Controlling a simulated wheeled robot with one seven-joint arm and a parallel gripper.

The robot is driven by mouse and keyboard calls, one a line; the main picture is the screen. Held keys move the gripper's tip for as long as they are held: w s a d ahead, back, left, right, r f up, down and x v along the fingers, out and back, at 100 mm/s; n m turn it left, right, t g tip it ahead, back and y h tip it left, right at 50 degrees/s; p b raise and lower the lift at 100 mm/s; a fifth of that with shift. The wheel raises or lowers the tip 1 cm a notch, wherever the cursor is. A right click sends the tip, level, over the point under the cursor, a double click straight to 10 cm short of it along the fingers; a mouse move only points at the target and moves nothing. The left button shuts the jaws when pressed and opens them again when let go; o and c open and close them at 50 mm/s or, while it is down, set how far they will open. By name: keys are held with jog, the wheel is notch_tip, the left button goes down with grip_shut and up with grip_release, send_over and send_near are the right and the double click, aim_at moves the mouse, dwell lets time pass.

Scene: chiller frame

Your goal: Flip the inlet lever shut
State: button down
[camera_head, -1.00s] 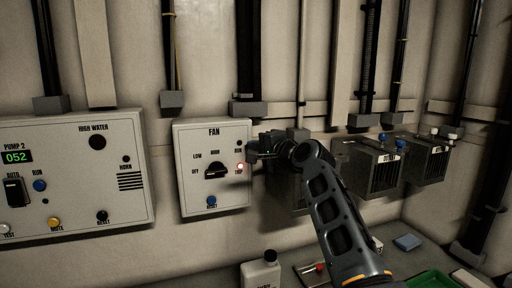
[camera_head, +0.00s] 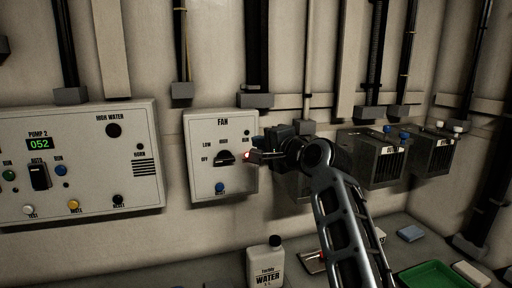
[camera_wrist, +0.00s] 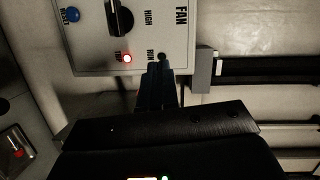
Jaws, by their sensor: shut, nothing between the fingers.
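I cannot make out an inlet lever in either view. My gripper (camera_head: 256,157) is shut and empty, in front of the right edge of the grey FAN panel (camera_head: 205,190), close to its lit red TRIP lamp (camera_head: 247,155). In the wrist view the shut fingers (camera_wrist: 156,75) point at the panel's edge by the RUN and TRIP lamps. I cannot tell whether they touch it. The panel carries a black rotary knob (camera_head: 224,157) and a blue RESET button (camera_head: 219,187). My arm and gripper hide part of a dark box behind them.
A PUMP 2 panel (camera_head: 90,170) hangs at left. Vented grey boxes (camera_head: 385,163) with blue and white knobs hang at right. On the bench stand a white WATER bottle (camera_head: 265,268), a green tray (camera_head: 430,278) and a blue block (camera_head: 410,233). A red-tipped item (camera_head: 322,256) lies behind my arm.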

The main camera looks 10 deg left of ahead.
jog(key=shift+s+a+r, duration=0.1)
jog(key=shift+s+a, duration=0.1)
jog(key=shift+s, duration=0.75)
jog(key=shift+s+a+r, duration=0.1)
jog(key=shift+s+a, duration=0.1)
jog(key=shift+s, duration=0.75)
jog(key=shift+f, duration=0.15)
